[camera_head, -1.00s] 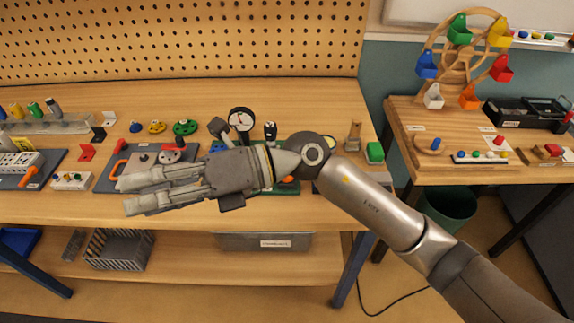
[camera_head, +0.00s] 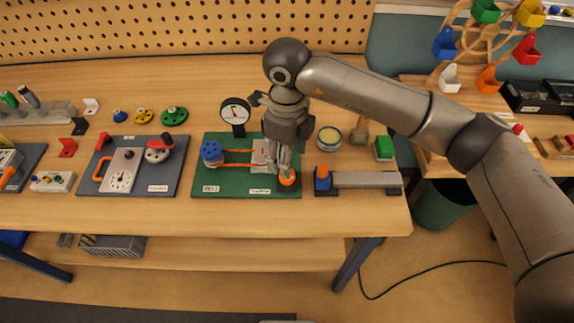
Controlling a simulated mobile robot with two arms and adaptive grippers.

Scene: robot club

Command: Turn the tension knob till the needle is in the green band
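A green board (camera_head: 215,184) on the bench carries a blue pulley (camera_head: 212,152), an orange belt (camera_head: 238,151) and an orange knob (camera_head: 288,179) at its front right. A round dial gauge (camera_head: 235,112) with a white face and black rim stands at the board's back edge. Its needle is too small to read against any band. My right gripper (camera_head: 284,166) points down over the board's right part, its fingertips at or just above the orange knob. I cannot tell whether they touch it or how far apart they are. It hides part of the belt. My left gripper is not in view.
A dark board (camera_head: 180,160) with a white dial panel and a red-topped wheel lies to the left. A dark base with a grey bar (camera_head: 365,180), a round tin (camera_head: 329,138) and a green block (camera_head: 384,148) are to the right. The bench front is clear.

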